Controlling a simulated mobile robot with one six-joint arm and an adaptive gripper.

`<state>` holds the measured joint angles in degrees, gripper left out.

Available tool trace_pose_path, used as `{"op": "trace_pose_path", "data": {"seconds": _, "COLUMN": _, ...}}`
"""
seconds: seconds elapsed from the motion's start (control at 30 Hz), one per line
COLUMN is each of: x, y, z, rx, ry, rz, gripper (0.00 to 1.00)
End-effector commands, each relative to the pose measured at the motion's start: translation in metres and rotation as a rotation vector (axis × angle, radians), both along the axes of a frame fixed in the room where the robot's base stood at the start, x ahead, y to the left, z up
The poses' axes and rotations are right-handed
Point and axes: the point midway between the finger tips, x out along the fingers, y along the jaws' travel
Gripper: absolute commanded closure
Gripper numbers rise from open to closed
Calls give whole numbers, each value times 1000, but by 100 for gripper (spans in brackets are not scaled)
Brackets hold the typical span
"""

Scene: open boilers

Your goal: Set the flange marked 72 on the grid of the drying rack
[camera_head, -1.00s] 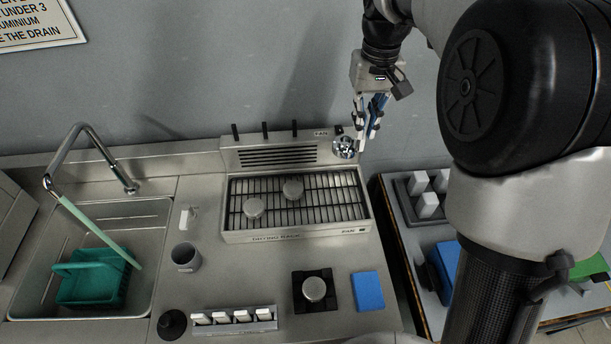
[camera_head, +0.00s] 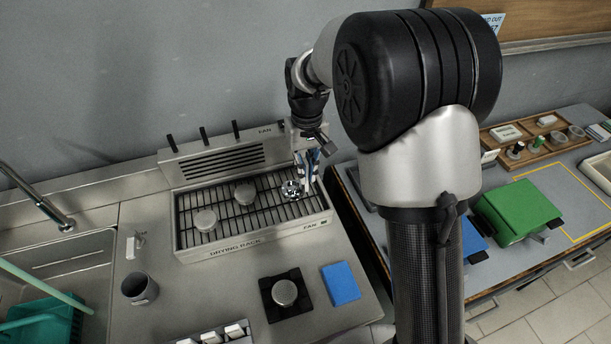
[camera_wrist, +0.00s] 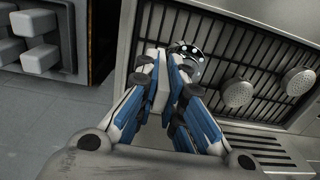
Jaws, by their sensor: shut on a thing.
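A shiny metal flange (camera_head: 291,189) is held at the fingertips of my gripper (camera_head: 306,180). It also shows in the wrist view (camera_wrist: 188,62), just beyond the fingertips (camera_wrist: 172,72). My gripper is shut on it and points down over the right end of the drying rack (camera_head: 250,242). I cannot tell whether the flange touches the grid (camera_head: 262,208) or hangs slightly above it. No number is readable on it. Two pale round pieces lie on the grid, one at the left (camera_head: 205,220) and one near the middle (camera_head: 245,194).
A fan panel (camera_head: 220,160) with upright levers stands behind the grid. In front are a round piece on a black pad (camera_head: 284,292), a blue block (camera_head: 340,283) and a grey cup (camera_head: 139,288). A sink is at left. A side table with a green case (camera_head: 518,210) is at right.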

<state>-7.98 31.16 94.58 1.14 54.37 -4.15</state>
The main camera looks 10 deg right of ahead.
Motion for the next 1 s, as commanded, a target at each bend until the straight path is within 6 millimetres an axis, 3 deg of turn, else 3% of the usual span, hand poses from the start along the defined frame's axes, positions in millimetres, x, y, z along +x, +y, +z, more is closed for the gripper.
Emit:
{"op": "trace_pose_path", "data": {"seconds": 0.13, "x": 0, "y": 0, "z": -18, "rx": 0, "ry": -1, "rz": 0, "gripper": 100}}
{"op": "trace_pose_path", "data": {"seconds": 0.53, "x": 1, "y": 0, "z": -22, "rx": 1, "ry": -3, "rz": 0, "gripper": 100}}
{"op": "trace_pose_path", "data": {"seconds": 0.57, "x": 0, "y": 0, "z": -22, "rx": 0, "ry": -2, "rz": 0, "gripper": 90}}
{"op": "trace_pose_path", "data": {"seconds": 0.8, "x": 0, "y": 0, "z": -21, "rx": 0, "ry": -2, "rz": 0, "gripper": 74}}
{"op": "trace_pose_path", "data": {"seconds": 1.0, "x": 0, "y": 0, "z": -21, "rx": 0, "ry": -2, "rz": 0, "gripper": 71}}
